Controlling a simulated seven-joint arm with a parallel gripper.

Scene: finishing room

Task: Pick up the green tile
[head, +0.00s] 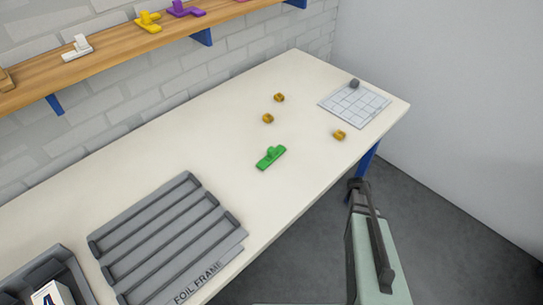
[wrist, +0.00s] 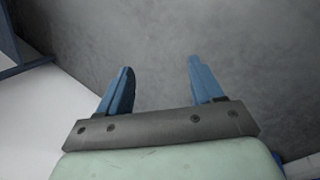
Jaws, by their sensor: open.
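The green tile (head: 271,158) lies on the cream table in the head view, near the middle of the tabletop. It is a flat bar with a raised knob. My gripper (wrist: 160,65) shows in the wrist view with its two blue fingers spread apart and nothing between them. It points at the grey floor, off the table's front edge. In the head view, part of my pale green arm is at the lower right, apart from the tile. The green tile is not in the wrist view.
Several small orange-yellow pieces (head: 268,118) lie behind and right of the tile. A grid sheet (head: 354,105) with a dark knob lies at the far right. A grey slotted rack (head: 238,246) is at front left, beside a dark bin (head: 36,270). A wooden shelf (head: 112,40) holds coloured tiles.

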